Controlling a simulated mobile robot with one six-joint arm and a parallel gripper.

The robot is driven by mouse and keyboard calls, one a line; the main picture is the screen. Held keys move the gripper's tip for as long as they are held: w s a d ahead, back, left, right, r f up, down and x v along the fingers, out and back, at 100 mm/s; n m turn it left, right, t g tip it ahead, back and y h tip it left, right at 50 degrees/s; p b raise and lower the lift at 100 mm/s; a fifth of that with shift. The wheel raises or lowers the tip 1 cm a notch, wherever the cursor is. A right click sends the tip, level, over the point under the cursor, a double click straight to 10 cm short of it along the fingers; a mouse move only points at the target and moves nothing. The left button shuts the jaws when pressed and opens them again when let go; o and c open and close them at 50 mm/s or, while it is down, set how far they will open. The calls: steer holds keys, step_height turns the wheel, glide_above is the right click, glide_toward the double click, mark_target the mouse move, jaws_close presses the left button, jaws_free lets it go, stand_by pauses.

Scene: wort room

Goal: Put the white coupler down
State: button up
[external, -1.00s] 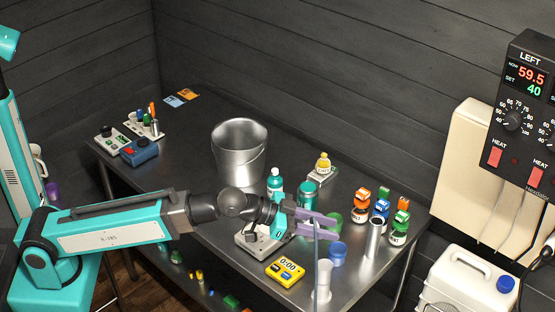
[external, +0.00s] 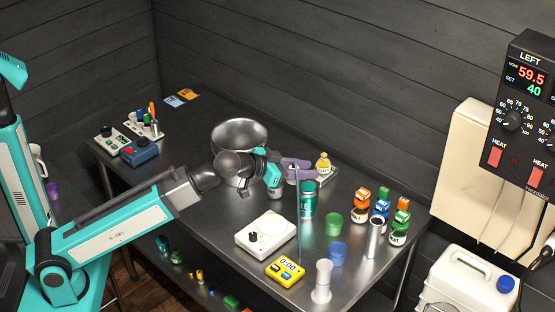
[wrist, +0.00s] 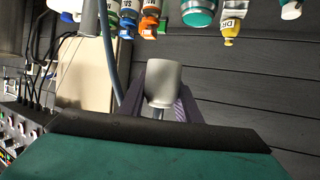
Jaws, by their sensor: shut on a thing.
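The white coupler (wrist: 162,82) shows in the wrist view as a pale, short cylinder between my two purple fingers. In the external view my gripper (external: 296,163) is raised over the back half of the steel table (external: 215,225), just right of the steel bucket. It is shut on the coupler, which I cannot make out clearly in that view. A thin grey-blue hose (external: 299,225) hangs down from the fingers toward the yellow timer. The hose also shows in the wrist view (wrist: 104,40), left of the coupler.
The steel bucket (external: 240,132) stands behind my wrist. A teal can (external: 308,203) and a yellow-capped bottle (external: 323,163) stand close to the fingers. Several small bottles (external: 380,212) stand right. A white flat device (external: 265,236) and a yellow timer (external: 286,270) sit in front. The left-front table is clear.

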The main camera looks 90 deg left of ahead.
steer(key=s+a+f+n+g+y+b, duration=0.1)
steer(key=s+a+n+g+y+b, duration=0.15)
steer(key=s+a+b, duration=0.5)
steer(key=s+a+n+g+y+b, duration=0.1)
steer(key=s+a+n+y+b, duration=0.15)
steer(key=s+a, duration=0.95)
steer(key=s+a+f+n+g+y+b, duration=0.1)
steer(key=s+a+n+g+y+b, duration=0.25)
steer(key=a, duration=1.05)
steer(key=s+a+f+b, duration=0.2)
steer(key=s+f+b, duration=0.3)
steer(key=s, duration=0.6)
steer(key=shift+n+g+h, duration=0.4)
steer(key=shift+n+h, duration=0.05)
steer(key=s+d+f+b, duration=0.1)
steer(key=f+b, duration=0.1)
steer(key=s+d+f+b, duration=0.2)
steer(key=f+b, duration=0.1)
steer(key=s+d+f+b, duration=0.1)
steer(key=s+f+b, duration=0.1)
steer(key=f+b, duration=0.1)
steer(key=shift+s+d+f, duration=0.2)
steer(key=shift+s+d, duration=0.05)
steer(key=shift+s+d+f+b, duration=0.2)
steer(key=shift+d+f+b, duration=0.1)
steer(key=shift+f+b, duration=0.1)
steer(key=shift+w+r, duration=0.1)
